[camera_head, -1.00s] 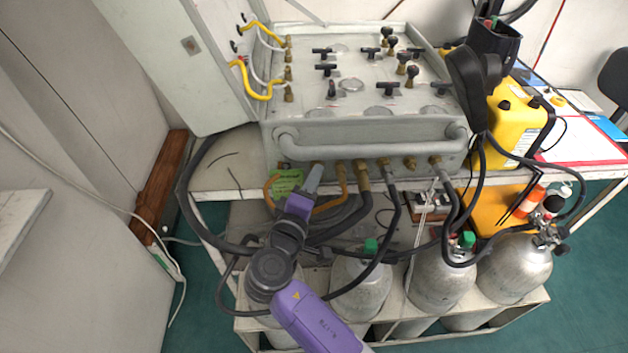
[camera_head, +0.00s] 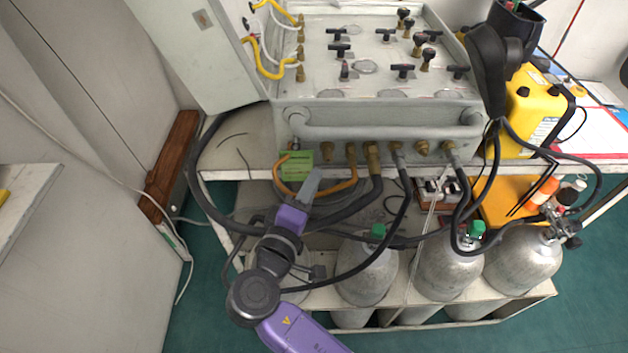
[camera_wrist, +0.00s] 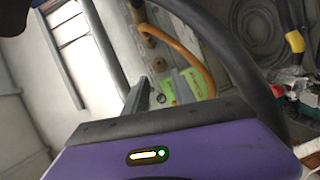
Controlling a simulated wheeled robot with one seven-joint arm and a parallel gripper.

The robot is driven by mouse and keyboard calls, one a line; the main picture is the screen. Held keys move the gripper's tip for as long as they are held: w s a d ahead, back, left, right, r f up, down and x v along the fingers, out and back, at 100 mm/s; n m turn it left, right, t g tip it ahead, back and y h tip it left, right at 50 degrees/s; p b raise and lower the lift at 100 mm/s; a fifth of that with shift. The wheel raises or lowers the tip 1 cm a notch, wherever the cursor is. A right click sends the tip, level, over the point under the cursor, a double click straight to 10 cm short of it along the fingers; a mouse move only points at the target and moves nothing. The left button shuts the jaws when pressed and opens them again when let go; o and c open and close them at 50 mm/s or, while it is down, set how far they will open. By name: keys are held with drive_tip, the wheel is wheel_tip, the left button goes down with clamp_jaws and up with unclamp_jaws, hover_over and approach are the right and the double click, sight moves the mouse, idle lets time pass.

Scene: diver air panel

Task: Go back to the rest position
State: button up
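My gripper (camera_head: 312,180) is in front of and below the front edge of the grey air panel (camera_head: 390,115). Its grey fingers look close together, with nothing seen between them. In the wrist view the fingers (camera_wrist: 140,95) point toward the green tag (camera_wrist: 182,87) and the orange hose (camera_wrist: 188,48). In the head view the green tag (camera_head: 296,166) is just up and left of the fingertips, and a gap shows between the fingertips and the panel's front fittings. My purple wrist hangs over the trolley's lower shelf.
Black hoses (camera_head: 405,200) loop close to the right of my gripper. Grey cylinders (camera_head: 368,270) stand below on the trolley. A yellow case (camera_head: 530,110) is at the right. A wooden block (camera_head: 172,170) lies by the left wall. Green floor (camera_head: 210,270) is open at the left.

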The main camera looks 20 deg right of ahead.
idle(0.4)
drive_tip(key=w+a+f+n+t+y, duration=0.1)
drive_tip(key=w+a+n+t+y, duration=0.15)
drive_tip(key=a+y, duration=0.45)
drive_tip(key=s+a+f+m+y, duration=0.1)
drive_tip(key=s+f+y, duration=0.15)
drive_tip(key=s, duration=0.25)
drive_tip(key=s+f+m+y, duration=0.1)
drive_tip(key=s+y, duration=0.2)
drive_tip(key=s, duration=0.1)
drive_tip(key=s+d+r+m, duration=0.1)
drive_tip(key=s+d, duration=0.3)
drive_tip(key=s, duration=0.6)
drive_tip(key=s+d+r+m+h, duration=0.1)
drive_tip(key=s+d+m, duration=0.3)
drive_tip(key=s, duration=0.6)
drive_tip(key=s+d+r+m, duration=0.2)
drive_tip(key=s+d, duration=0.4)
drive_tip(key=s, duration=0.4)
drive_tip(key=shift+s+d+r+m+g, duration=0.15)
drive_tip(key=shift+s+r+m+g, duration=0.2)
drive_tip(key=shift+m, duration=0.4)
